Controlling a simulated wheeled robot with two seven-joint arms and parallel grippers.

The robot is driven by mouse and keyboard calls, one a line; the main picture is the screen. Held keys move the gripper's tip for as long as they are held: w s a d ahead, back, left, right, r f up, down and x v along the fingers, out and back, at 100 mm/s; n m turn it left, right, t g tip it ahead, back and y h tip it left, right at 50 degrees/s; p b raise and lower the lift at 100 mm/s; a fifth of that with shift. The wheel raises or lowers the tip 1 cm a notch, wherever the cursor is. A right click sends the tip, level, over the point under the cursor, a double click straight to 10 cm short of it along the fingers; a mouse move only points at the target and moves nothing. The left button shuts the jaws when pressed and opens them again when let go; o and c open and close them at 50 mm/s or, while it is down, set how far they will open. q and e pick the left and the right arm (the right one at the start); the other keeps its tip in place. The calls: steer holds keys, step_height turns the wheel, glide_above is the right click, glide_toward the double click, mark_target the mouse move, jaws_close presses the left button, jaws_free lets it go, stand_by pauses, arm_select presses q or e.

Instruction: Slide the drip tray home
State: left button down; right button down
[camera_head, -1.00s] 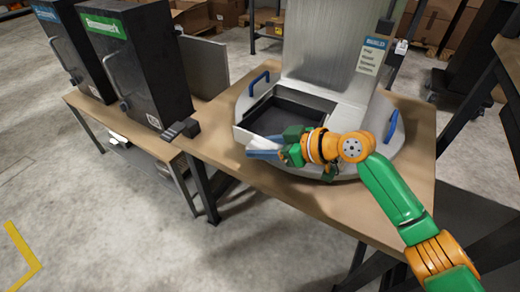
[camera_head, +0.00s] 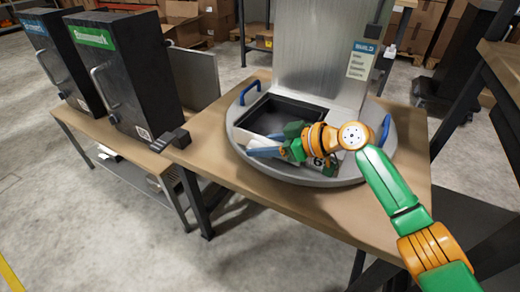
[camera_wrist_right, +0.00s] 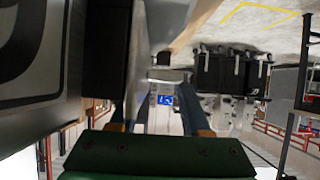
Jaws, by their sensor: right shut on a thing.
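The drip tray (camera_head: 281,112) shows in the head view as a dark, shallow rectangular box in the round grey base of the upright metal machine (camera_head: 318,55). Its pale front edge (camera_head: 246,137) is near the base's front left rim and partly hidden by my gripper. My right gripper (camera_head: 256,148) is at this front edge, reaching in from the right, and is shut on the tray's front. In the right wrist view the two fingers (camera_wrist_right: 160,112) show, but the part held between them is unclear. My left gripper is not in view.
Blue handles (camera_head: 250,91) stand on the base's rim, one each side. Black dispensers (camera_head: 128,75) stand on a lower bench at left. A small black block (camera_head: 170,139) sits at the bench corner. The wooden table (camera_head: 300,207) is bare in front of the base.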

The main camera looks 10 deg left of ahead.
steer(key=shift+w+d, duration=0.15)
steer(key=shift+w, duration=0.3)
steer(key=shift+c, duration=1.4)
jaws_free()
